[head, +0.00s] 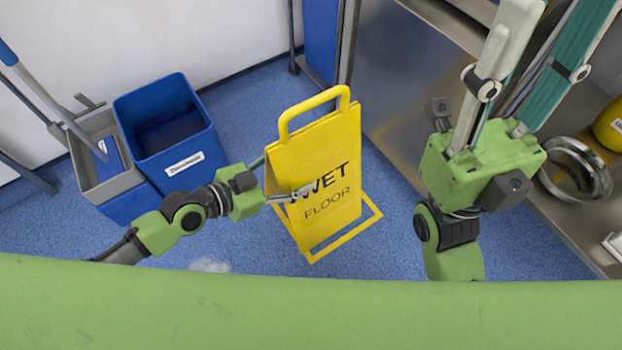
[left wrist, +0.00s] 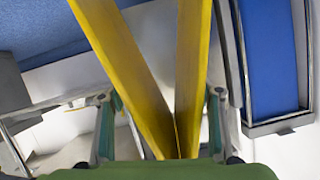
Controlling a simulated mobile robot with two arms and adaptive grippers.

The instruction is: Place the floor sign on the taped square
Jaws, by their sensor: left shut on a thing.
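The yellow floor sign (head: 318,165) stands upright in the middle of the head view, with a handle loop on top and "WET FLOOR" on its face. My left gripper (head: 290,196) reaches in from the left and is shut on the sign's left side. In the left wrist view the sign's two yellow panels (left wrist: 140,75) meet in a narrow V between the fingers. My right gripper (head: 535,65) is at the upper right, fingers spread and apart from the sign. I cannot see a taped square in these views.
A blue bin (head: 185,160) and a grey bucket (head: 100,170) with a mop handle stand at the left. A metal shelf unit (head: 400,100) with a steel pan (head: 570,170) is on the right. Blue floor (head: 250,85) lies open behind the sign.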

